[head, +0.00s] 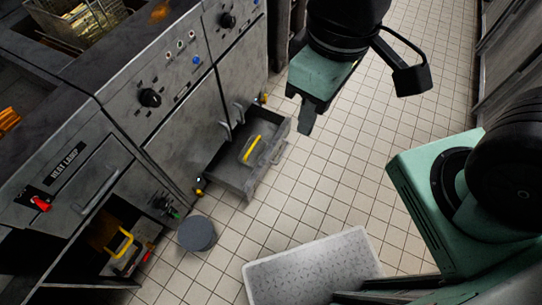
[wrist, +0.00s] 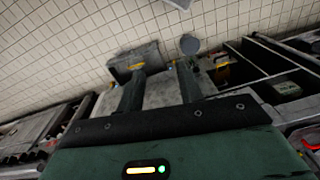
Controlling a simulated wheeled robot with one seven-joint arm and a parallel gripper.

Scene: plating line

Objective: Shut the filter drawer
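The filter drawer (head: 232,177) is a grey metal tray low on the fryer front, pulled out over the floor. A yellow handle (head: 251,149) shows in it. In the wrist view the drawer (wrist: 122,65) is beyond the fingers, left of centre. My gripper (head: 306,118) is in the air to the upper right of the drawer in the head view, pointing down and apart from it. In the wrist view my gripper (wrist: 161,68) has its two fingers spread with nothing between them.
The fryer cabinet (head: 182,137) stands behind the drawer. A round grey lid-like object (head: 197,233) and a pale speckled mat (head: 312,272) lie on the tiled floor. An open bay at lower left holds another yellow handle (head: 121,244). Tiled floor (head: 400,150) right of the drawer is clear.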

